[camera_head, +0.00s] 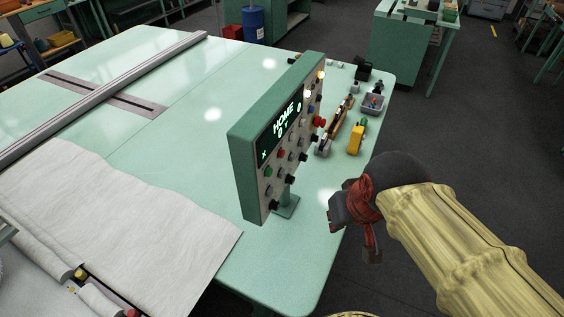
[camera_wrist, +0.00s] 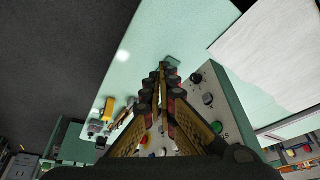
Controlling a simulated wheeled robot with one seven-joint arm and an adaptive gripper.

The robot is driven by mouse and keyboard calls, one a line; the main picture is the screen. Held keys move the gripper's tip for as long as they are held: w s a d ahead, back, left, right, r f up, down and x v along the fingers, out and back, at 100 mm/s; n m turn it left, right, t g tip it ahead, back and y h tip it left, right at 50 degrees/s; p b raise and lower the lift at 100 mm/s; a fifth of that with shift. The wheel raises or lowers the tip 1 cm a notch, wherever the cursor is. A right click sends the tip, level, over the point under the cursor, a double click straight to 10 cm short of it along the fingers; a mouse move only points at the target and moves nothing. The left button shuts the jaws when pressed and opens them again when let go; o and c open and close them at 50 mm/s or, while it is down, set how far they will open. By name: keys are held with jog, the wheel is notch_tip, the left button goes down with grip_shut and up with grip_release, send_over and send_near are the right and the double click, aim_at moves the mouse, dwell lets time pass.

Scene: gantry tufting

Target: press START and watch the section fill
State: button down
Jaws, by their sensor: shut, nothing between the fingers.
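The control panel (camera_head: 283,138) stands on a short post on the mint-green table (camera_head: 218,92). Its screen reads HOME, with coloured buttons and knobs beside and below it. A green button (camera_head: 268,172) sits at the panel's lower left; I cannot read which button is START. My gripper (camera_head: 340,212) is to the right of the panel, apart from it, near the table edge. In the wrist view my gripper (camera_wrist: 163,70) is shut and empty, with the panel face (camera_wrist: 207,98) beside and behind its fingers, partly hidden by them.
White fabric (camera_head: 120,215) covers the table's near left. A long rail (camera_head: 110,90) crosses the far left. A yellow tool (camera_head: 356,137), a small tray (camera_head: 373,103) and other small items lie behind the panel along the right edge. Dark floor is open to the right.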

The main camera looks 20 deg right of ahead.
aim_at(269, 172)
jog(key=w+a+r+m+g+y+p, duration=0.1)
jog(key=w+r+m+p, duration=0.7)
jog(key=m, duration=1.7)
jog(key=w+a+y+p, duration=0.1)
jog(key=w+y, duration=0.1)
jog(key=shift+w+r+y+p, duration=0.35)
jog(key=shift+w+y+p, duration=0.05)
jog(key=shift+f, duration=0.1)
jog(key=w+a+f, duration=0.5)
jog(key=f, duration=0.4)
jog(key=shift+a, duration=0.4)
jog(key=shift+w+a+r, duration=0.1)
